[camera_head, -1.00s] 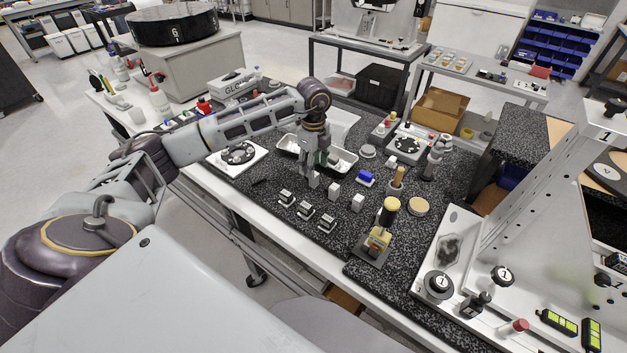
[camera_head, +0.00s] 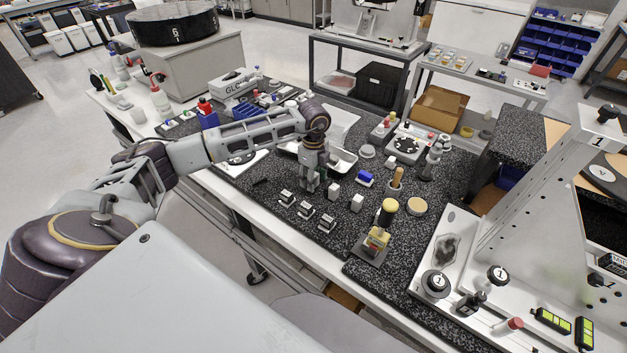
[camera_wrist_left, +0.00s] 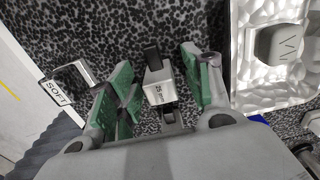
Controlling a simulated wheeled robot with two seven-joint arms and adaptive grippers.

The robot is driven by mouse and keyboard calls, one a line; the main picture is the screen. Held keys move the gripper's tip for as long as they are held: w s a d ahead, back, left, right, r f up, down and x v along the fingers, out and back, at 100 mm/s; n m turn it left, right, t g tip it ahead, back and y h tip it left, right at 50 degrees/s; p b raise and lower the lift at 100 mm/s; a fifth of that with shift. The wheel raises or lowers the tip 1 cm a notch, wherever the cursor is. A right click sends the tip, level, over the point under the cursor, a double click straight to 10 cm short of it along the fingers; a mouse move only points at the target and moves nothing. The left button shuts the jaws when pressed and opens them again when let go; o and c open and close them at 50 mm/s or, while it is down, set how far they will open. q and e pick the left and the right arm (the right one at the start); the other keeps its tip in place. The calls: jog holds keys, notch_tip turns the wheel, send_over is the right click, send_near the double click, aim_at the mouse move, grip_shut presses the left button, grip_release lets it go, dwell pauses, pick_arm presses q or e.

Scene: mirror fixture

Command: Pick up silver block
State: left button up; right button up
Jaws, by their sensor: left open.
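My left gripper (camera_head: 311,182) is low over the black speckled worktop, pointing down. In the left wrist view its green-padded fingers (camera_wrist_left: 158,88) are open, one on each side of a small silver-white block (camera_wrist_left: 158,92) with a dark top and a small label. Gaps show between the block and both fingers. In the head view this block is mostly hidden by the gripper. Two similar pale blocks, one near (camera_head: 333,190) and one farther right (camera_head: 357,202), stand upright in the same row.
Several small labelled holders (camera_head: 304,210) stand in front of the gripper; one marked SOFT (camera_wrist_left: 62,90) shows in the wrist view. A metal tray (camera_head: 346,163) lies just behind.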

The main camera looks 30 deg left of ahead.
pick_arm(q)
grip_shut()
jog(key=shift+r, duration=0.15)
jog(key=shift+r+b, duration=0.8)
jog(key=shift+r, duration=4.1)
